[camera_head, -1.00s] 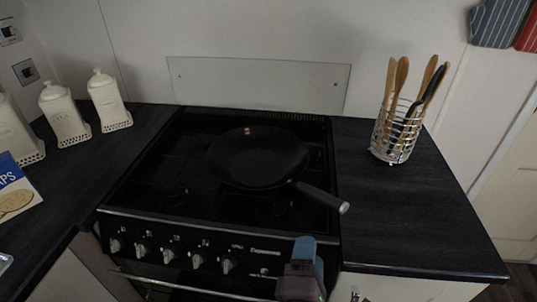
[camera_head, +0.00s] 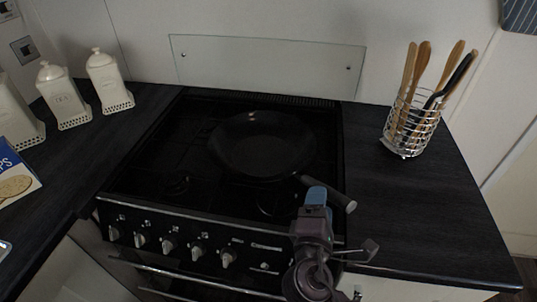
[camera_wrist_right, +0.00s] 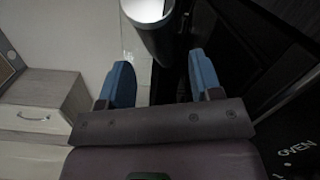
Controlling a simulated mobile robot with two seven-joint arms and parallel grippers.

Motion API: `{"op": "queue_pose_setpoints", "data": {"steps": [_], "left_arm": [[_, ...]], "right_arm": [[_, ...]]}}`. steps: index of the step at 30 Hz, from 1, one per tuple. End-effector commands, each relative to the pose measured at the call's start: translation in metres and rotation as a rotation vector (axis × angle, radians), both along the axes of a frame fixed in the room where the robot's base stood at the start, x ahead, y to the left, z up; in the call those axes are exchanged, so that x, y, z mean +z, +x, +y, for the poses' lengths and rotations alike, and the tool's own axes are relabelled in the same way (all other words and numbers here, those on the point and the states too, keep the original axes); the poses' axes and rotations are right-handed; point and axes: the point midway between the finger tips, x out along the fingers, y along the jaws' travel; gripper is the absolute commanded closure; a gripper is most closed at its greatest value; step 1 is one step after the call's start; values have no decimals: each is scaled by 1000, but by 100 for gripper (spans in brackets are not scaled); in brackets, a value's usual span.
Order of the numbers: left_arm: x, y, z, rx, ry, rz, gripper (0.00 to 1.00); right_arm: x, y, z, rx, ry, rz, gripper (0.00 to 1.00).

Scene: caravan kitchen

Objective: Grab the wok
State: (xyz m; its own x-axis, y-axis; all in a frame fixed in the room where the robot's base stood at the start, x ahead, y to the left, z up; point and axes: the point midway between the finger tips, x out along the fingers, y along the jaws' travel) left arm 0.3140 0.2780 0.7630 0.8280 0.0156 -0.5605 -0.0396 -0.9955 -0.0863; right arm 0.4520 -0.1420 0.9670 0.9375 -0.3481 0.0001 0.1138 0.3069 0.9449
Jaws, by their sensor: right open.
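The black wok (camera_head: 262,145) sits on the dark hob, its handle (camera_head: 339,196) pointing to the lower right over the front edge. My right gripper (camera_head: 316,196) is at the handle, its blue fingertip covering part of it in the head view. In the right wrist view the handle's pale end (camera_wrist_right: 146,9) shows just ahead of the open fingers (camera_wrist_right: 162,76), roughly in line with the gap between them. The gap itself looks empty. I cannot tell whether a finger touches the handle. My left gripper is not in view.
A wire holder with wooden utensils (camera_head: 411,125) stands on the right counter. White canisters (camera_head: 109,82) and a blue box (camera_head: 14,172) stand on the left counter. The cooker's knobs (camera_head: 168,246) line its front. The right counter's front is clear.

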Motion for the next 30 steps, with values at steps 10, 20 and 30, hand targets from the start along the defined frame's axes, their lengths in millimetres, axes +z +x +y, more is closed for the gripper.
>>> {"op": "queue_pose_setpoints", "data": {"steps": [10, 20, 30], "left_arm": [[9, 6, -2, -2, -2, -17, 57], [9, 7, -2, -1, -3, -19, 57], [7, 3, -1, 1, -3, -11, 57]], "right_arm": [[-1, 40, -14, 0, 0, -1, 41], [-2, 43, -16, 1, 0, 1, 46], [-2, 43, -16, 1, 0, 1, 98]]}}
